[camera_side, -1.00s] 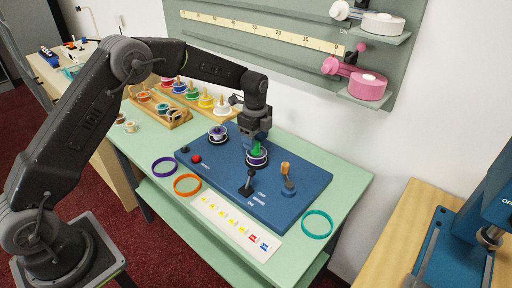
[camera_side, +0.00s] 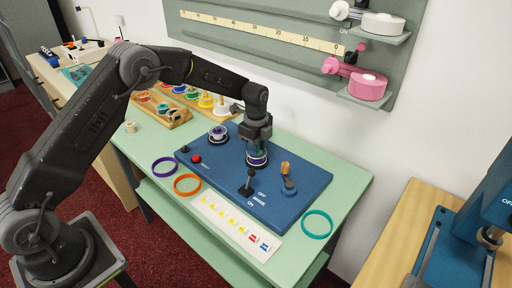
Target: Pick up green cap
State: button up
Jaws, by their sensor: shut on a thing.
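The green cap (camera_side: 259,148) sits at the top of a dark and white spool (camera_side: 258,158) on the blue panel (camera_side: 310,185). Only a small part of the green shows, as my gripper covers most of it. My gripper (camera_side: 257,146) points down over the spool, with its jaws shut on the green cap. I cannot tell whether the cap has lifted off the spool.
A second spool (camera_side: 218,134) stands behind and left on the panel. A black lever (camera_side: 247,184) and an orange-topped post (camera_side: 287,178) stand close in front and right. Purple (camera_side: 164,167), orange (camera_side: 187,185) and teal (camera_side: 317,224) rings lie on the counter.

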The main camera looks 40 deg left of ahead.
jog(key=shift+c, duration=0.4)
jog(key=shift+r, duration=0.1)
jog(key=shift+r, duration=0.6)
notch_tip(320, 180, up, 3)
jog(key=shift+f, duration=0.2)
jog(key=s+a+r, duration=0.5)
jog(key=a+r, duration=0.2)
jog(key=a, duration=0.3)
jog(key=s+a+f+n, duration=0.1)
jog(key=s+a+f, duration=0.1)
jog(key=a, duration=0.2)
jog(key=s+a+f+n, duration=0.1)
jog(key=s+a+n, duration=0.1)
jog(key=a, duration=0.2)
jog(key=s+a+f+n, duration=0.1)
jog(key=s+a+f, duration=0.1)
jog(key=a, duration=0.1)
jog(key=shift+s+a+f, duration=0.2)
jog(key=shift+a+f, duration=0.15)
jog(key=shift+a, duration=0.05)
jog(key=shift+f, duration=2.85)
